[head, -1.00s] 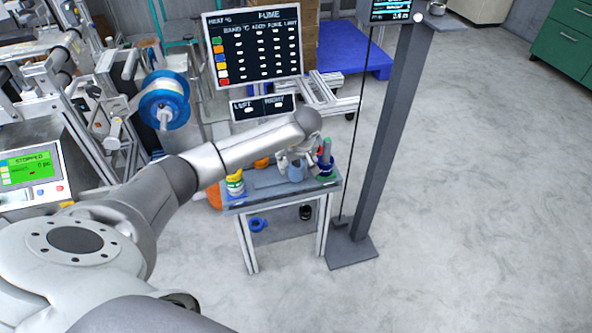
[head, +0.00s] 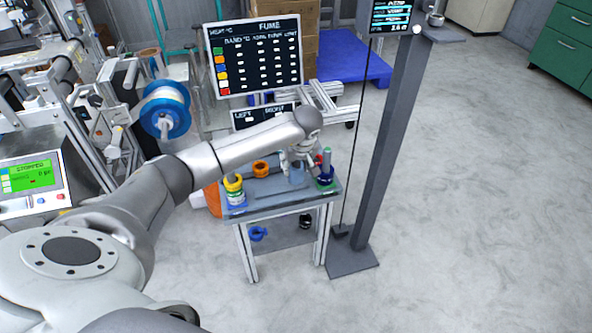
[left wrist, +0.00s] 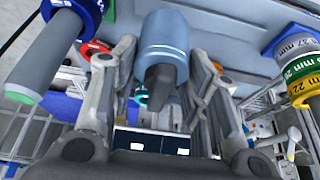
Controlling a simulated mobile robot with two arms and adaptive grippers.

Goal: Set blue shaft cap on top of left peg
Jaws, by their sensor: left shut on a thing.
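My left gripper (head: 297,160) is above the small grey table. It is shut on the blue shaft cap, a light blue-grey cylinder (left wrist: 166,45) with a dark part at its near end; the cap (head: 297,174) also shows below the fingers in the head view. My right gripper is out of view.
The right peg (left wrist: 45,65), grey with a green tip, stands close to the gripper with a blue ring at its base. An orange ring (head: 261,169) lies near the table's back. A post (head: 385,130) rises right of the table.

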